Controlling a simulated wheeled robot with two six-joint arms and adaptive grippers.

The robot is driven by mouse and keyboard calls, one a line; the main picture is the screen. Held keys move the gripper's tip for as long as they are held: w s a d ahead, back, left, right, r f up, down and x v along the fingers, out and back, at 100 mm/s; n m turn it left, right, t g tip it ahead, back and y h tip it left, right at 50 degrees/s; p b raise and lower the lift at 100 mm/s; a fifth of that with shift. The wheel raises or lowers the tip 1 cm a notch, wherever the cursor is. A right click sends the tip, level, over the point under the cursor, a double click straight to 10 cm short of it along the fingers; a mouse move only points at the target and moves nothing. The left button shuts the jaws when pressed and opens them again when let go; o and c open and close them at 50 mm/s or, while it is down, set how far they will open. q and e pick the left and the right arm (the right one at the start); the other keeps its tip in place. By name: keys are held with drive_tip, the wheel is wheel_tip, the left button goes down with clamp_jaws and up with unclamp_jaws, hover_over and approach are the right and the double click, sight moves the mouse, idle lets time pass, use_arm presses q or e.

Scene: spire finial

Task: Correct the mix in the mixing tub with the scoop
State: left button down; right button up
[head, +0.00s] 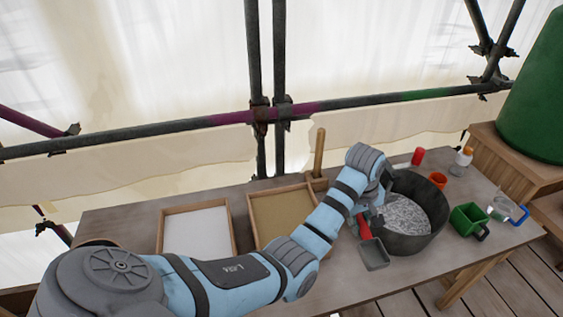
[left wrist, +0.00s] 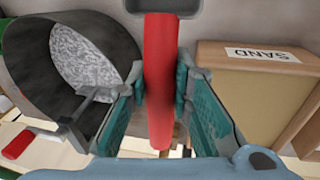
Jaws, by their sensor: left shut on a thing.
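The mixing tub (head: 437,238) is a dark round bucket on the right part of the table, with a speckled grey mix (head: 400,214) inside. It also shows at the upper left of the left wrist view (left wrist: 40,85). My left gripper (head: 366,213) is at the tub's near left side, shut on the red handle of the scoop (head: 364,228). The scoop's grey pan (head: 376,255) points toward me, outside the tub, and looks empty. In the left wrist view the red handle (left wrist: 158,75) runs between the teal fingers (left wrist: 160,95). Whether the pan touches the table is unclear. My right gripper is out of view.
Left of the tub are a tan sand box (head: 262,197), labelled SAND in the wrist view, and a white-filled tray (head: 197,233). Scaffold poles (head: 210,120) stand behind.

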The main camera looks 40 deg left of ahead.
use_arm(q)
drive_tip(key=a+r+m+t+p, duration=0.2)
drive_tip(key=a+m, duration=0.6)
drive_tip(key=a, duration=1.4)
wheel_tip(320, 180, down, 10)
drive_tip(key=t+b, duration=0.2)
drive_tip(key=b, duration=0.3)
drive_tip(key=shift+s+d+f+m, duration=0.2)
drive_tip(key=shift+s+d+m, duration=0.05)
drive_tip(key=shift+s+m, duration=0.1)
drive_tip(key=shift+r, duration=0.1)
wheel_tip(320, 180, up, 9)
drive_tip(key=g+p, duration=0.2)
drive_tip(key=p, duration=0.6)
drive_tip(key=shift+w+a+h+p, duration=0.25)
drive_tip(key=shift+w+h+p, duration=0.05)
drive_tip(key=shift+w+p, duration=0.1)
